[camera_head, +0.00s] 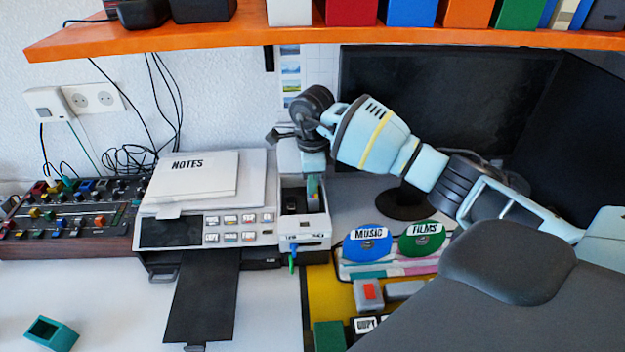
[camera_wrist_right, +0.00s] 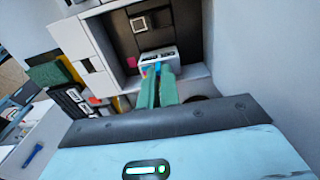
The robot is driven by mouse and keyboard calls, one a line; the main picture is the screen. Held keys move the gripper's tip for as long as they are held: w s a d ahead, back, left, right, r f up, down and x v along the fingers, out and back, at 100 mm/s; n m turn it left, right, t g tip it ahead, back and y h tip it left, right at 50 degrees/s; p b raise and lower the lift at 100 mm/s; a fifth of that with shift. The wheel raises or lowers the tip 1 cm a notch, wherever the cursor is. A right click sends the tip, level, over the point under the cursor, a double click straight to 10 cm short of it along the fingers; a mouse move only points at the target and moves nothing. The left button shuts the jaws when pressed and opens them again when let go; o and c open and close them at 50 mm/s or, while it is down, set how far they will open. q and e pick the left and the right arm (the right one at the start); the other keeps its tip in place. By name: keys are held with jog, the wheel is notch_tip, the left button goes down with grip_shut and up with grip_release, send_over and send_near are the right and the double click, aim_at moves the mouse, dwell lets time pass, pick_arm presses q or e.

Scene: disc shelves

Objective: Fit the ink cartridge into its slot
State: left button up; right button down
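The printer (camera_head: 225,215) stands on the desk with its narrow right-hand bay (camera_head: 318,228) open on top. My right gripper (camera_head: 312,188) points down into that bay from above. In the right wrist view its two green fingers (camera_wrist_right: 158,92) are close together. A dark block (camera_head: 291,204) shows in the bay's left part. My left gripper is out of view.
An orange shelf (camera_head: 180,38) runs above. A monitor (camera_head: 430,110) stands behind my right arm. Blue and green discs (camera_head: 368,246) stand in a rack right of the printer.

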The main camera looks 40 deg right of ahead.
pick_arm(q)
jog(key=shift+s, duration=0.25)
pick_arm(e)
jog(key=c, duration=1.5)
grip_release()
jog(key=shift+c, duration=0.2)
jog(key=shift+r, duration=0.1)
notch_tip(320, 180, up, 8)
jog(key=shift+f, duration=0.15)
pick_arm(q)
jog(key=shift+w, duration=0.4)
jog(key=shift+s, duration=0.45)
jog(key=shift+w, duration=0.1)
pick_arm(e)
jog(key=shift+f, duration=0.1)
